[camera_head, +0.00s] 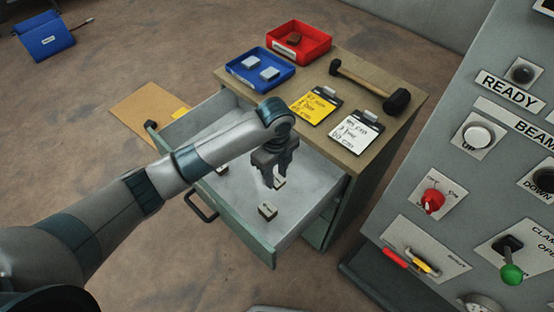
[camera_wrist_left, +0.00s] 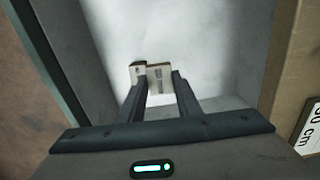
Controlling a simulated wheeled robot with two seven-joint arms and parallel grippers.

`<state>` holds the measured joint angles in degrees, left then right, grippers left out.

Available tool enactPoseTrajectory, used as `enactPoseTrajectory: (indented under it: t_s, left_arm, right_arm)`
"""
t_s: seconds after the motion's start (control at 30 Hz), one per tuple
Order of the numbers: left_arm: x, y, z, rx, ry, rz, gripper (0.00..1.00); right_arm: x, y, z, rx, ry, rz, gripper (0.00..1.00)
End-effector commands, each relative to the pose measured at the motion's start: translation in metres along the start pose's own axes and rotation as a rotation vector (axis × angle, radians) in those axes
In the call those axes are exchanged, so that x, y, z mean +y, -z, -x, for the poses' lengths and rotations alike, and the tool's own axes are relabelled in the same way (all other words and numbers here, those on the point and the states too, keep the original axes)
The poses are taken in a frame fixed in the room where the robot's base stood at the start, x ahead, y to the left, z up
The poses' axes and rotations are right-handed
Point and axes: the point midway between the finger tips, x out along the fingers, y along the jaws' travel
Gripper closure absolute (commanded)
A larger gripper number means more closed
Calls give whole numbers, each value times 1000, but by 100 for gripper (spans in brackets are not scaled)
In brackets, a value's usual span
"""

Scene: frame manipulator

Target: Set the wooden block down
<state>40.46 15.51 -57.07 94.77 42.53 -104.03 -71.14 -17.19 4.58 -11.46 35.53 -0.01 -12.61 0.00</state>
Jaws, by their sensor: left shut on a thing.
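My left gripper (camera_head: 272,183) reaches down into the open drawer (camera_head: 238,228) of the cabinet. It is shut on a small wooden block (camera_head: 280,183), which shows between the fingertips in the left wrist view (camera_wrist_left: 160,79). I cannot tell whether the held block touches the drawer floor. A second small block (camera_head: 267,211) lies on the drawer floor, nearer the drawer's front. Another small block (camera_head: 221,170) lies toward the drawer's left side, partly under my arm. My right gripper is not in view.
The cabinet top (camera_head: 345,84) holds a blue tray (camera_head: 238,76), a red tray (camera_head: 322,52), a mallet (camera_head: 368,82), a yellow note (camera_head: 312,107) and a white note (camera_head: 354,132). A control panel (camera_head: 455,150) stands at right.

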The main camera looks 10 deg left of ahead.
Motion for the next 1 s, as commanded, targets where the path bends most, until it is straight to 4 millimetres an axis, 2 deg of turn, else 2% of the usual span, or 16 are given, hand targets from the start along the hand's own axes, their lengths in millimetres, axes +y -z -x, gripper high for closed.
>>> enactPoseTrajectory:
  t_s: [0.27,0.67,1.0]
  left_arm:
    - [6,-13,24,-3,3,215,91]
    - [36,-36,85,-3,5,808,91]
    - [74,-49,134,-2,4,1330,91]
  right_arm:
    - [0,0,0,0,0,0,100]
    - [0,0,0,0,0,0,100]
    - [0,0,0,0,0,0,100]
